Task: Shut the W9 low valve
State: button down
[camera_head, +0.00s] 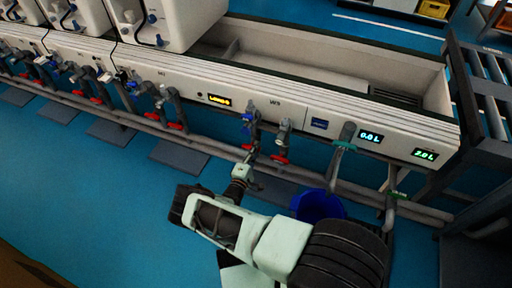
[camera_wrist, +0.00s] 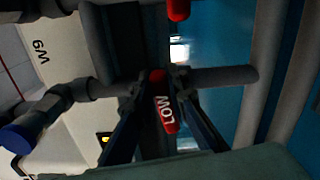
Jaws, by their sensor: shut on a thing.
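The W9 low valve's red handle, marked LOW (camera_wrist: 163,112), shows in the middle of the wrist view. It lies crosswise to the grey pipe (camera_wrist: 225,78) behind it. My gripper (camera_wrist: 160,84) has its dark fingers on both sides of the handle and is shut on it. In the head view, my gripper (camera_head: 243,180) is at the pipework below the W9 label (camera_head: 274,103). The handle is too small and covered to make out there. The W9 label also shows sideways in the wrist view (camera_wrist: 41,50).
A blue valve handle (camera_wrist: 18,138) is at the left of the wrist view, and another red handle (camera_wrist: 178,9) is at the top. A red handle (camera_head: 280,160) sits right of my gripper. A blue bucket (camera_head: 318,206) stands beside my arm.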

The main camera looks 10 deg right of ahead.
jog(key=shift+f+m, duration=0.25)
jog(key=shift+m, duration=0.75)
jog(key=shift+a, duration=0.1)
jog(key=c, duration=1.9)
grip_release()
jog(key=v, duration=1.2)
